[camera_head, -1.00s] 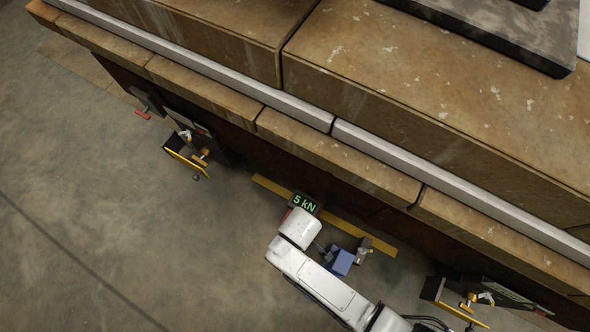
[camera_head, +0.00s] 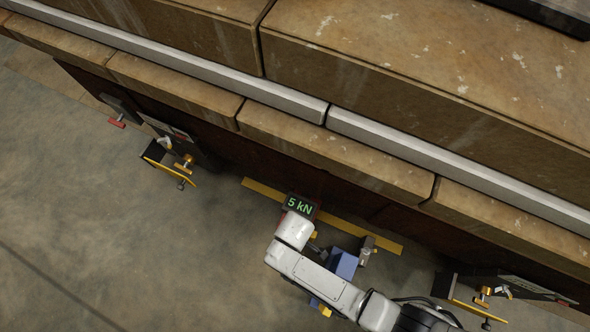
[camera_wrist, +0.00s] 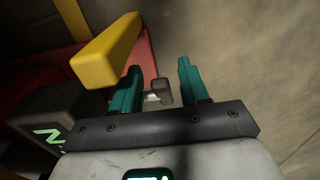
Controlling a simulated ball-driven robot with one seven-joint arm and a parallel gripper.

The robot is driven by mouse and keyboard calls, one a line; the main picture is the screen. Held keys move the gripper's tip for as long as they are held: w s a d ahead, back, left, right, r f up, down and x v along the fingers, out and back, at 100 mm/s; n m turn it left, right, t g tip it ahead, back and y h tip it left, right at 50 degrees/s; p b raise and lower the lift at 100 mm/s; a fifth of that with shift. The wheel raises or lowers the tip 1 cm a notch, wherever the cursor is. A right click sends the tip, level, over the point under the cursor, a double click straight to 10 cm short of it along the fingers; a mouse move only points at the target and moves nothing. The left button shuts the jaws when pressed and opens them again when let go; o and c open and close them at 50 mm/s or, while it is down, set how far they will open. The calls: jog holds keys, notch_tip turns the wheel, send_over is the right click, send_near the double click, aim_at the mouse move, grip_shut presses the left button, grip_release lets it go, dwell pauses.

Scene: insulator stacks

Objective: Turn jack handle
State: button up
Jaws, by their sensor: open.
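In the wrist view a yellow bar (camera_wrist: 105,50), which looks like the jack handle, slants across the upper left in front of a red jack body (camera_wrist: 138,62). My gripper (camera_wrist: 158,67) is open, with two teal fingers apart and no handle between them. The bar's right part lies close to the left finger in the picture; I cannot tell if they touch. A dark display box with green characters (camera_wrist: 48,130) is at lower left. In the head view the display (camera_head: 300,206) reads 5 kN, and my white arm hides the gripper and most of the jack.
A brown stacked block structure (camera_head: 335,160) overhangs the work area. A yellow strip (camera_head: 370,235) runs along its foot. A blue block (camera_head: 342,264) is beside my arm. Yellow-and-black fittings stand at left (camera_head: 170,163) and right (camera_head: 480,300). The grey floor at left is clear.

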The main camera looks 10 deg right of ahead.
jog(key=shift+c, duration=0.3)
grip_shut()
jog(key=shift+f+t+y, duration=0.25)
jog(key=shift+t+y, duration=0.25)
jog(key=shift+y, duration=0.1)
jog(key=shift+o, duration=0.3)
grip_release()
jog(key=shift+r+p, duration=0.1)
jog(key=shift+p, duration=0.2)
notch_tip(320, 180, up, 11)
jog(key=s+d+p, duration=0.1)
jog(key=p, duration=0.5)
jog(key=shift+f, duration=0.2)
jog(key=shift+d, duration=0.1)
